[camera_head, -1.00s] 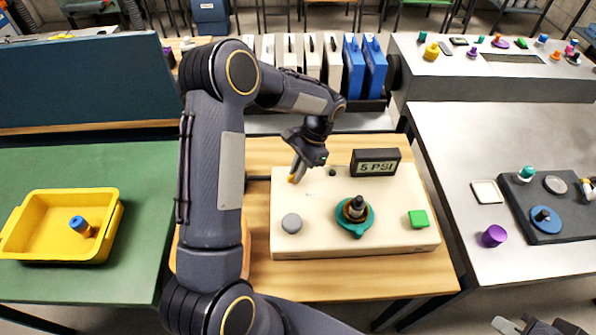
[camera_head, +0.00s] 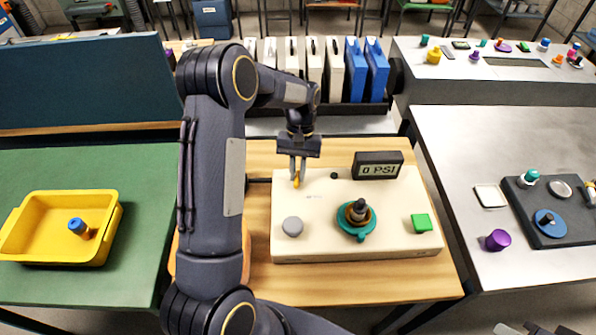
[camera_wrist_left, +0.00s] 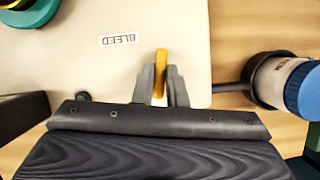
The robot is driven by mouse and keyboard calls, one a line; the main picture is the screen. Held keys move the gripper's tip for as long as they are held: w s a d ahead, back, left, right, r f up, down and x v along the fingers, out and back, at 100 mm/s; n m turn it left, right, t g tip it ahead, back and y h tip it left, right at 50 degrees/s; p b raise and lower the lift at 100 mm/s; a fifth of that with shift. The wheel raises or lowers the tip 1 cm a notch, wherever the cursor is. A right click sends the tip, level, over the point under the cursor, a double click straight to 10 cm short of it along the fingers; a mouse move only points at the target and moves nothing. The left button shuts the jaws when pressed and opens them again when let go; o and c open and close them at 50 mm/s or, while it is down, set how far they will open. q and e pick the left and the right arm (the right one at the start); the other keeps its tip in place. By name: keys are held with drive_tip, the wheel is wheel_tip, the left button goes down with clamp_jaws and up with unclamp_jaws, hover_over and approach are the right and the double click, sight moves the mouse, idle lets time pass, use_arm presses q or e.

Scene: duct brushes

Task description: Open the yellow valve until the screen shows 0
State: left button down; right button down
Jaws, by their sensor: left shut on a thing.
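The yellow valve (camera_wrist_left: 160,75) is a small yellow lever at the back left of a cream panel box, next to a "BLEED" label. It also shows in the head view (camera_head: 296,182), partly hidden by the fingers. My left gripper (camera_head: 297,172) comes down from behind and is shut on the lever; in the left wrist view (camera_wrist_left: 161,85) the fingers hold it on both sides. The screen (camera_head: 378,166) at the back of the box reads "0 PSI". My right gripper (camera_head: 540,328) shows only in part at the bottom edge.
The cream box (camera_head: 330,245) also bears a teal fitting (camera_head: 356,234), a grey knob (camera_head: 292,226) and a green button (camera_head: 421,222). A yellow tray (camera_head: 35,245) stands on the green table at left. A dark plate (camera_head: 555,238) lies on the grey table at right.

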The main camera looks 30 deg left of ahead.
use_arm(q)
drive_tip(key=shift+n, duration=0.5)
drive_tip(key=c, duration=1.5)
unclamp_jaws()
drive_tip(key=shift+o, duration=0.2)
drive_tip(key=v, duration=0.8)
drive_tip(key=shift+a+b, duration=0.15)
drive_tip(key=shift+b, duration=0.2)
drive_tip(key=shift+s+f, duration=0.1)
drive_tip(key=shift+s, duration=0.05)
